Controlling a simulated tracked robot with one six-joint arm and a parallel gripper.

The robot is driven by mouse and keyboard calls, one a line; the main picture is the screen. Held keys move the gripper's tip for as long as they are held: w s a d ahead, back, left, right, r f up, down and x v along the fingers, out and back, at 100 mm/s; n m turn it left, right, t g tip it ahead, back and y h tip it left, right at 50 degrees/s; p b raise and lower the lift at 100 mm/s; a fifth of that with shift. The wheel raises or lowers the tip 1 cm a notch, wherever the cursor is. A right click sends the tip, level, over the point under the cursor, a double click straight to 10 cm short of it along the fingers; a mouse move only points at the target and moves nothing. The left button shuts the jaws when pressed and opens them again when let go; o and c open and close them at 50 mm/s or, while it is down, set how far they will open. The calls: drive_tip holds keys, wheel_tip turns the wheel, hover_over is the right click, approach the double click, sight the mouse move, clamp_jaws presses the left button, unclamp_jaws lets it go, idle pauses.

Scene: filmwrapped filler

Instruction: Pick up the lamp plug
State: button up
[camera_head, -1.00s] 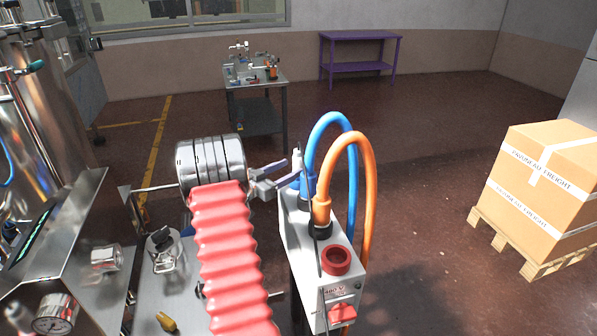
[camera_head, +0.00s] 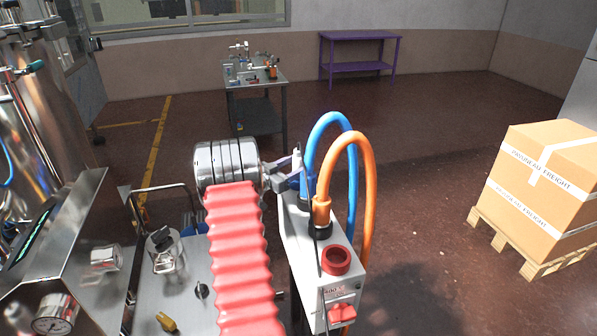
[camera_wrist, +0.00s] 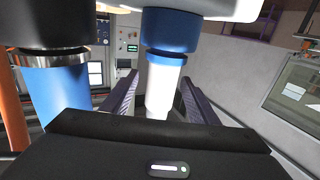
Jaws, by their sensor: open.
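A grey power box (camera_head: 304,238) carries an orange plug (camera_head: 321,210), a blue plug (camera_head: 309,188) partly hidden, and a small white piece (camera_head: 297,159) at its far end. No label shows which is the lamp plug. My gripper (camera_head: 293,172) is open at the box's far end, beside the blue plug. In the wrist view, a white cylinder with a blue collar (camera_wrist: 163,92) stands between my two spread fingers, with a gap on each side. A blue cylinder with a dark and metal ring (camera_wrist: 59,95) stands to the left, outside the fingers.
Blue (camera_head: 352,190) and orange (camera_head: 367,205) cables arch up beside the plugs. An empty red socket (camera_head: 336,261) and a red switch (camera_head: 341,313) are at the box's near end. A steel machine (camera_head: 60,230) stands left; a carton (camera_head: 547,180) sits on a pallet at right.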

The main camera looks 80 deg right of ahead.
sight(299, 150)
drive_tip(key=shift+c, duration=0.4)
drive_tip(key=c, duration=1.2)
drive_tip(key=shift+r, duration=0.15)
drive_tip(key=shift+c, duration=0.2)
wheel_tip(299, 150, up, 10)
drive_tip(key=shift+f, duration=0.1)
drive_tip(key=shift+w, duration=0.1)
idle(0.3)
